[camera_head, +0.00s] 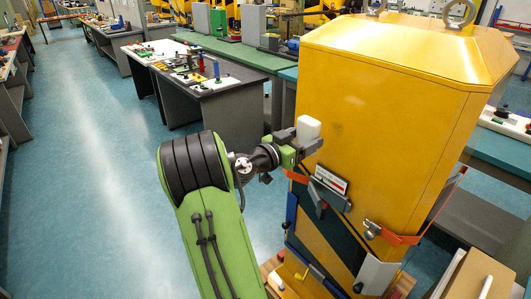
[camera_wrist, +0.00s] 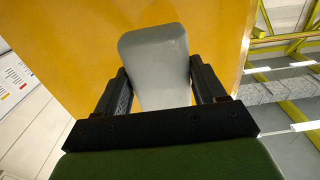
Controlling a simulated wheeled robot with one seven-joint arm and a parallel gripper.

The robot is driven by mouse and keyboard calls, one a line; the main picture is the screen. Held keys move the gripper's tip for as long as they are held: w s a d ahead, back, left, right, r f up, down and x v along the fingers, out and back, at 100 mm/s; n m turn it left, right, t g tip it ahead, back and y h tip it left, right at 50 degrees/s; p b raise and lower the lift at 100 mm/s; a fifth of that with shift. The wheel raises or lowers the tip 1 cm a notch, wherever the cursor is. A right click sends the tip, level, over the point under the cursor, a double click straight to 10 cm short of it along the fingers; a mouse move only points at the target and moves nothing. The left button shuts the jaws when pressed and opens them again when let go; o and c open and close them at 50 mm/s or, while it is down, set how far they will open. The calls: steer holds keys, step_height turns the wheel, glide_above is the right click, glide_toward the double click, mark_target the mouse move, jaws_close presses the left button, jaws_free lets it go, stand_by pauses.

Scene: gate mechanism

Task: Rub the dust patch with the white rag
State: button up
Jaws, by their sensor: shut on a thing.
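My gripper (camera_head: 306,142) is shut on the white rag (camera_head: 309,127), which looks like a small rounded block. In the wrist view the rag (camera_wrist: 156,55) sits between the two dark fingers and sticks out beyond their tips. The gripper is at the left side of the tall yellow cabinet (camera_head: 395,110), at mid height. The rag overlaps the cabinet's yellow face in both views; I cannot tell whether it touches it.
Below the gripper, the cabinet carries a small labelled panel (camera_head: 331,179), an orange strap (camera_head: 400,237) with a metal latch, and blue and grey parts. A grey bench (camera_head: 212,105) with small items stands behind to the left. The blue floor (camera_head: 85,150) at the left is clear.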

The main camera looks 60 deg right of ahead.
mark_target(342, 130)
steer(key=shift+s+d+r+p, duration=0.2)
steer(key=shift+d+r+p, duration=0.05)
steer(key=shift+d+p, duration=0.2)
steer(key=p+x, duration=0.3)
steer(key=x, duration=0.1)
steer(key=shift+d, duration=0.15)
steer(key=shift+s+d+f, duration=0.15)
steer(key=shift+s+d, duration=0.05)
steer(key=shift+d, duration=0.2)
steer(key=shift+x, duration=1.05)
steer(key=s+b, duration=0.1)
steer(key=s+a+b, duration=0.1)
steer(key=s, duration=0.1)
steer(key=shift+s+a+f+b, duration=0.15)
steer(key=shift+s+a+b, duration=0.15)
steer(key=shift+a+b, duration=0.1)
steer(key=shift+s+d, duration=0.1)
steer(key=shift+b, duration=0.4)
